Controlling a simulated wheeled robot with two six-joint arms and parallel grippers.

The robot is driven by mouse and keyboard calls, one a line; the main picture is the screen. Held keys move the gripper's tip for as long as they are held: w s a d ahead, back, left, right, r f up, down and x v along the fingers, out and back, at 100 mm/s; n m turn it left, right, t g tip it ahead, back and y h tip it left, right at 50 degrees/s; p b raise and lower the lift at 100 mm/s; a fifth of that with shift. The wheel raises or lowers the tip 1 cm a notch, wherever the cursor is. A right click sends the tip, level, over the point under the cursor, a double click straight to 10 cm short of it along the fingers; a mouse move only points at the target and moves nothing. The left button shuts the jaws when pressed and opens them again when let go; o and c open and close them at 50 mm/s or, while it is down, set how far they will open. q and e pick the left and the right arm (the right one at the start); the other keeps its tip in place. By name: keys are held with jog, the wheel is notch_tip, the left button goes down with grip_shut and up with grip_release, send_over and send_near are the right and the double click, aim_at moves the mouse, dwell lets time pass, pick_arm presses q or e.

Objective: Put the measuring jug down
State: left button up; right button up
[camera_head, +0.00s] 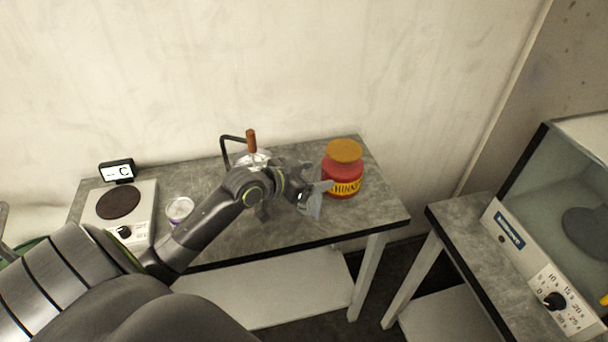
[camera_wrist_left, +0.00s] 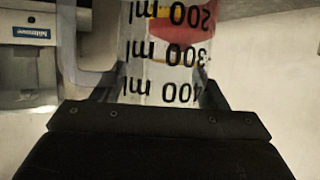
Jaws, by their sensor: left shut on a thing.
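The measuring jug (camera_wrist_left: 165,60) is clear, with black ml marks that appear upside down in the left wrist view. My left gripper (camera_head: 303,196) is shut on it, with a dark finger on each side of the jug. In the head view a small part of the jug (camera_head: 314,207) shows at the gripper, over the right part of the grey table (camera_head: 375,207). The gripper hides much of it. I cannot tell whether its base touches the table. My right gripper is not in view.
A red thinner jar (camera_head: 341,185) with an orange lid stands close to the right of the gripper. A hotplate or scale (camera_head: 142,200) and a small clear container (camera_head: 180,210) are at left. An orange-handled thing (camera_head: 251,142) stands behind my arm. A second table (camera_head: 462,217) bears an oven-like box (camera_head: 550,190).

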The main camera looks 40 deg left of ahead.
pick_arm(q)
jog(key=f, duration=0.3)
jog(key=shift+w+d+f, duration=0.1)
jog(key=shift+w+f, duration=0.15)
jog(key=shift+f, duration=0.05)
jog(key=shift+s+f, duration=0.1)
jog(key=shift+f, duration=0.15)
jog(key=shift+f, duration=0.2)
jog(key=o, duration=1.3)
jog(key=shift+o, duration=0.2)
jog(key=shift+r, duration=0.25)
jog(key=v, duration=1.2)
